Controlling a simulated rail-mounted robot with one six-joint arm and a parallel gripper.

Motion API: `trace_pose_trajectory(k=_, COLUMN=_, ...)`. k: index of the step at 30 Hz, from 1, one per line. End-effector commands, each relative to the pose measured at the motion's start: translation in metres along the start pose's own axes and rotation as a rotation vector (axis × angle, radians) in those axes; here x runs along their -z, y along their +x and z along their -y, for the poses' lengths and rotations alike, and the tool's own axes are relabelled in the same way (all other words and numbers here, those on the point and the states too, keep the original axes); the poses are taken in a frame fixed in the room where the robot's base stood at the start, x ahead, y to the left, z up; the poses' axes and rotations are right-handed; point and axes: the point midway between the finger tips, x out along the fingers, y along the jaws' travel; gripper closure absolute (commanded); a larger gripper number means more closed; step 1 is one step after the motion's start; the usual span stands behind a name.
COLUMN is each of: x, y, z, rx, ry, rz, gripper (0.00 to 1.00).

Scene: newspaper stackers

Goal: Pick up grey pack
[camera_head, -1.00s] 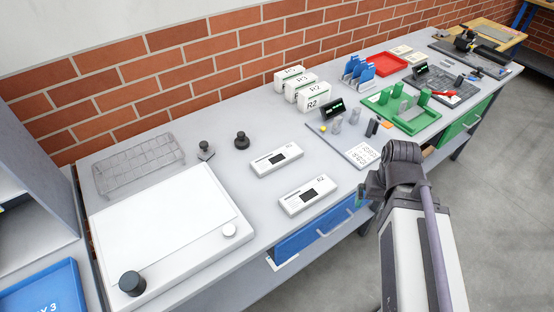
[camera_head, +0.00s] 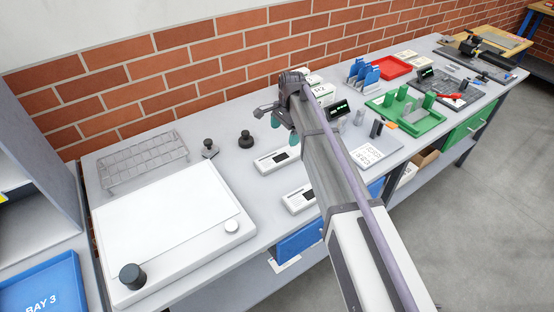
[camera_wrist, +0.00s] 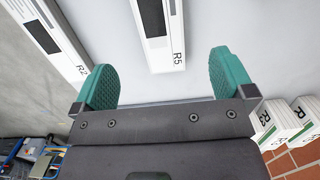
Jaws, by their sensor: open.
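My gripper (camera_head: 285,130) is open and empty over the middle of the bench, with teal fingertips pointing down. In the wrist view my gripper (camera_wrist: 166,75) has its fingers wide apart, with the white R5 device (camera_wrist: 160,35) ahead between them. I cannot tell for certain which thing is the grey pack. Small upright grey blocks, one dark grey (camera_head: 376,129) and one lighter (camera_head: 359,117), stand on the pale tray (camera_head: 372,143) right of my arm. My arm hides part of that tray.
Two white devices (camera_head: 277,160) lie below my gripper, the nearer one (camera_head: 299,199) partly behind my arm. Dark knobbed weights (camera_head: 245,140), a wire rack (camera_head: 142,163) and a large white board (camera_head: 170,225) are at left. A green tray (camera_head: 427,124) and red tray (camera_head: 395,66) are at right.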

Motion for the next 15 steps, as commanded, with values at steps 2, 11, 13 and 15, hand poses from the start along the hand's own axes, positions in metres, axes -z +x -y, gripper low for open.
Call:
trace_pose_trajectory(k=2, x=0.001, y=0.015, z=0.0, rx=0.0, ry=-0.001, rz=0.0, gripper=0.0)
trace_pose_trajectory(k=11, x=0.001, y=0.059, z=-0.001, rx=0.0, ry=-0.003, rz=-0.001, gripper=0.0)
trace_pose_trajectory(k=13, x=0.0, y=0.057, z=-0.001, rx=0.0, ry=-0.003, rz=-0.001, gripper=0.0)
trace_pose_trajectory(k=15, x=0.0, y=0.063, z=-0.001, rx=0.0, ry=-0.003, rz=-0.001, gripper=0.0)
